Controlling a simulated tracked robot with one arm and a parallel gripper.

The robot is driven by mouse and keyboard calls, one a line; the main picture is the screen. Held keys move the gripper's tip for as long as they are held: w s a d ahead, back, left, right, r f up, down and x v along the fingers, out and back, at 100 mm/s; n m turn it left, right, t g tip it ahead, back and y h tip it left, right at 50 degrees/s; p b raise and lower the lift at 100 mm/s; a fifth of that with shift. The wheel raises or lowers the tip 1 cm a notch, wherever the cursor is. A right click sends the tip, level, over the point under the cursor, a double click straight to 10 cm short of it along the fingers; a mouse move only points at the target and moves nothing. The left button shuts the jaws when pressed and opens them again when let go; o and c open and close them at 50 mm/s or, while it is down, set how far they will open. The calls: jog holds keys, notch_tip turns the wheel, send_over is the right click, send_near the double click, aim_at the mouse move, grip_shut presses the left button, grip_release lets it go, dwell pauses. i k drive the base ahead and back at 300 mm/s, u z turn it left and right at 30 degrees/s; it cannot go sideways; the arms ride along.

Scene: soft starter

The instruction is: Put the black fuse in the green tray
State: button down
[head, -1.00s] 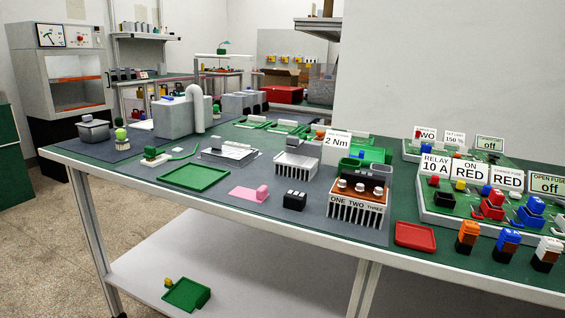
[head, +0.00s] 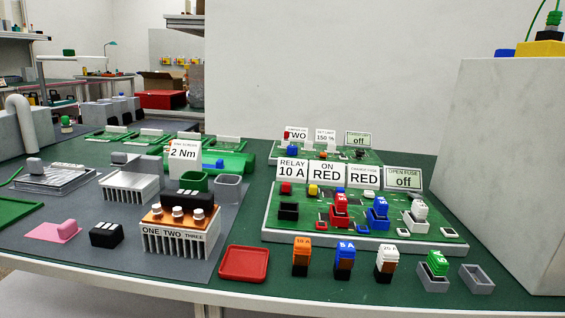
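No gripper shows in the head view. A flat green tray (head: 14,211) lies at the left edge of the picture, partly cut off. A small green open bin (head: 194,182) stands beside a grey one, behind the finned block. I cannot tell for sure which thing is the black fuse. One black block (head: 288,211) sits on the circuit board at the left, below the relay sign. Another black block (head: 106,235) with white marks on top lies on the grey mat, between a pink piece and the finned block.
A red tray (head: 244,264) lies at the front edge. Orange, blue, white and green-topped pieces stand along the front right, next to an empty grey holder (head: 477,279). A finned heat sink (head: 180,240) stands on the grey mat (head: 90,270). A large pale block (head: 510,160) closes off the right.

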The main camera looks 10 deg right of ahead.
aim_at(225, 161)
jog(key=z, duration=0.6)
jog(key=i, duration=1.95)
jog(key=u, duration=0.95)
jog(key=i, duration=0.65)
jog(key=z, duration=0.05)
